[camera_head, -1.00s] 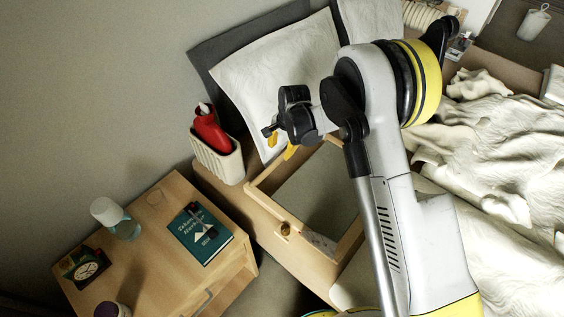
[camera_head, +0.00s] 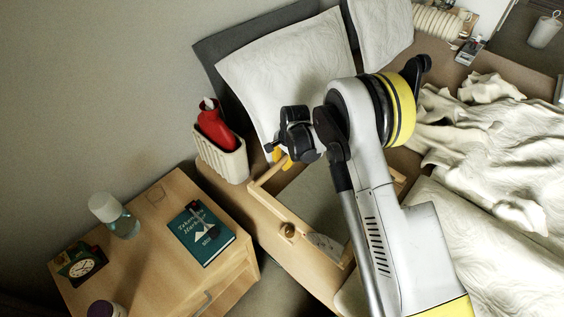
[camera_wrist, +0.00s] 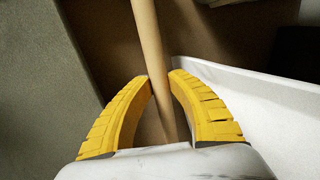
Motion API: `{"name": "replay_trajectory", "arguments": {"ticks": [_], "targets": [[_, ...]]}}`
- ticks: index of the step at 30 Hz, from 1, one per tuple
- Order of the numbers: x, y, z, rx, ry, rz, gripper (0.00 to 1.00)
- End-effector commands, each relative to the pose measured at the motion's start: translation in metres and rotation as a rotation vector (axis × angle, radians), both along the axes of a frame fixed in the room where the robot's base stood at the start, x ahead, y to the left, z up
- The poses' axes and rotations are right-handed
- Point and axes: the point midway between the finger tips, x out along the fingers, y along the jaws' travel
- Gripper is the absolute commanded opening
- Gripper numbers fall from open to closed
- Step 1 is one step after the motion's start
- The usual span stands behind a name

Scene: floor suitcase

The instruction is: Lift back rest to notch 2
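My gripper (camera_wrist: 162,77) has its yellow fingers drawn in on either side of a pale wooden bar (camera_wrist: 149,35) in the wrist view. The bar runs lengthwise between the fingertips, which appear to meet its sides. In the head view my gripper (camera_head: 282,160) is at the upper corner of a light wooden frame (camera_head: 268,176) at the bed's near side, in front of the white pillow (camera_head: 290,72). The frame stands out around a grey panel. My arm hides its right part. No notches can be made out.
A cream holder (camera_head: 225,160) with a red bottle (camera_head: 215,128) stands left of the gripper. Rumpled bedding (camera_head: 480,150) covers the right.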

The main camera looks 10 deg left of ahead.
Motion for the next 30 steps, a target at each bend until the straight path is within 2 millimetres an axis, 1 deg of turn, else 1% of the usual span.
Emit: {"name": "replay_trajectory", "arguments": {"ticks": [2, 12, 14, 19, 23, 26, 30], "targets": [[0.000, 0.000, 0.000, 0.000, 0.000, 0.000, 0.00], [0.000, 0.000, 0.001, 0.003, -0.002, 0.000, 0.00], [0.000, -0.001, 0.004, 0.009, -0.005, 0.000, 0.00], [-0.001, -0.001, 0.019, 0.041, -0.024, 0.000, 0.00], [-0.001, -0.004, 0.043, 0.093, -0.054, -0.003, 0.00], [-0.003, -0.006, 0.070, 0.153, -0.091, -0.003, 0.00], [-0.005, -0.009, 0.112, 0.256, -0.151, -0.004, 0.00]]}}
